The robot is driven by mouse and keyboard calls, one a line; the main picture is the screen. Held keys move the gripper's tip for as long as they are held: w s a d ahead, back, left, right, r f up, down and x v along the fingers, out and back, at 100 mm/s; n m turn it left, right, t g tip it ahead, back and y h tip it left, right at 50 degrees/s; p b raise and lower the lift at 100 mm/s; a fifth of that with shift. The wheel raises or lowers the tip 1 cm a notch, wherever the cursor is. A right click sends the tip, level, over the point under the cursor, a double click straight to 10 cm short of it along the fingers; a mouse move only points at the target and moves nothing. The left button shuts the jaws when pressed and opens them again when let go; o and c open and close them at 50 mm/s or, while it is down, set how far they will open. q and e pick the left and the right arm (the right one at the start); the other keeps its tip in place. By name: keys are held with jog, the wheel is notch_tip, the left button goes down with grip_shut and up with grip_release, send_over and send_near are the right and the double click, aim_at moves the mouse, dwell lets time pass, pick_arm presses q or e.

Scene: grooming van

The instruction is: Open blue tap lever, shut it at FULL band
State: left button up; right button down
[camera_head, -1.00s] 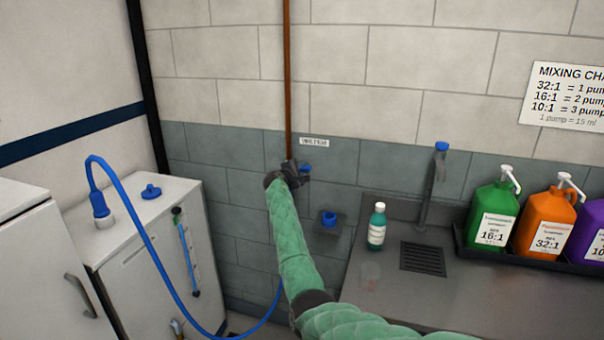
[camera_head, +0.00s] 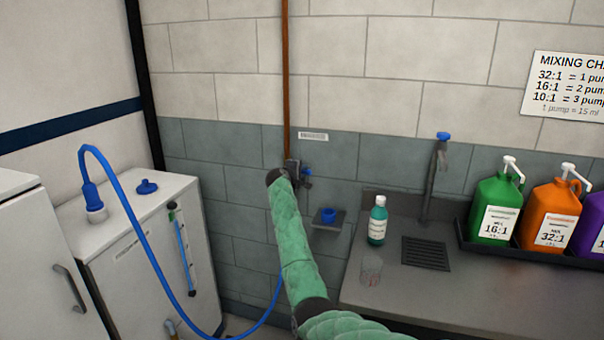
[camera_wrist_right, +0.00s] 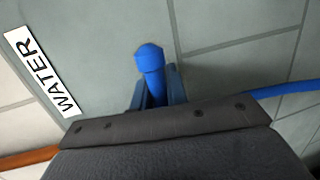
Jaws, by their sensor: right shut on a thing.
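The blue tap lever (camera_wrist_right: 150,68) stands between the fingers of my right gripper (camera_wrist_right: 152,92) in the right wrist view. That gripper is shut on the lever. A sight tube (camera_head: 182,250) with a blue column is on the front of the white tank (camera_head: 135,260). Its column reaches near the green top mark; the exact level is too small to tell. My left gripper is out of view.
A blue hose (camera_head: 135,210) arches from the tank top down towards the floor. A blue cap (camera_head: 147,187) lies on the tank. A WATER label (camera_wrist_right: 40,72) is beside the tap.

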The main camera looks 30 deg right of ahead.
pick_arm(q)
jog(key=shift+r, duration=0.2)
pick_arm(e)
jog(key=shift+f, duration=0.25)
jog(key=c, duration=1.7)
grip_release()
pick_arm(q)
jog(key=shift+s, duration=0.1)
pick_arm(e)
jog(key=shift+s, duration=0.1)
jog(key=shift+r, duration=0.1)
jog(key=shift+s+a, duration=0.2)
jog(key=shift+a, duration=0.2)
pick_arm(q)
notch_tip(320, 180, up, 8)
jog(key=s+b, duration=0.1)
jog(key=b, duration=0.1)
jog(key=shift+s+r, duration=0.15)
pick_arm(e)
jog(key=shift+v, duration=3.4)
